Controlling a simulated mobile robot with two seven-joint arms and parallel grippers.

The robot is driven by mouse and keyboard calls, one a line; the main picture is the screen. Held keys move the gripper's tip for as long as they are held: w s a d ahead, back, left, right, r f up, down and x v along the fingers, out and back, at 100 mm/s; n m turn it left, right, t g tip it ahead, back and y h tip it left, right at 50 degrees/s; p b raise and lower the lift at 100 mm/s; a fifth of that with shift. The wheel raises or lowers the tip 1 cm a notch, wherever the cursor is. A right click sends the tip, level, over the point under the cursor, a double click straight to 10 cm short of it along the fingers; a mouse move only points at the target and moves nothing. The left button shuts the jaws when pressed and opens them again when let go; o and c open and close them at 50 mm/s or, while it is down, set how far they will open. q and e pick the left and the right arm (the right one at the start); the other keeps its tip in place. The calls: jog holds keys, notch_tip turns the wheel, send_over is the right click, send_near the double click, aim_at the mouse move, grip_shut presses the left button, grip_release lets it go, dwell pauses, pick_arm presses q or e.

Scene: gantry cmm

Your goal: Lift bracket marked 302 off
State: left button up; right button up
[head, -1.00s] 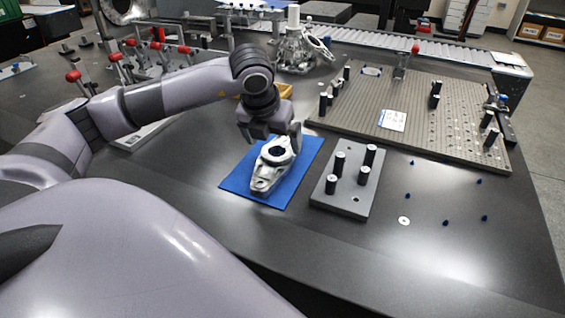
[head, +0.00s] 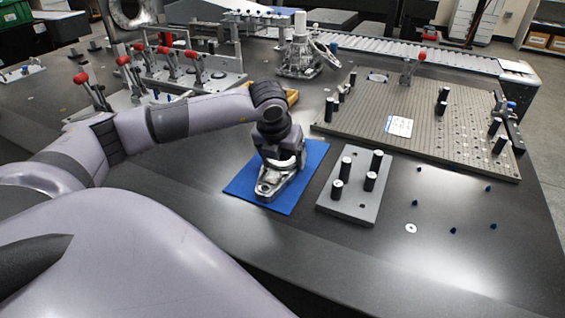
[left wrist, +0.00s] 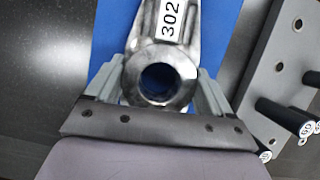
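The bracket marked 302 (head: 270,186) is a grey metal casting lying on a blue mat (head: 305,172). In the left wrist view its ring end and its white label reading 302 (left wrist: 171,18) show clearly. My left gripper (head: 281,163) is over the ring end, pointing down. In the left wrist view the left gripper (left wrist: 161,82) has one finger on each side of the ring, spread apart. The fingers are very close to the ring; I see no clear grip on it. The bracket still rests on the mat. My right gripper is not in view.
A grey plate with several black pegs (head: 354,208) stands just right of the mat. A large perforated plate (head: 440,135) lies behind it. Red-handled clamps (head: 165,62) stand at the back left, and another casting (head: 300,57) at the back.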

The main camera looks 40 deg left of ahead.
pick_arm(q)
jog(key=shift+r, duration=0.1)
jog(key=c, duration=0.4)
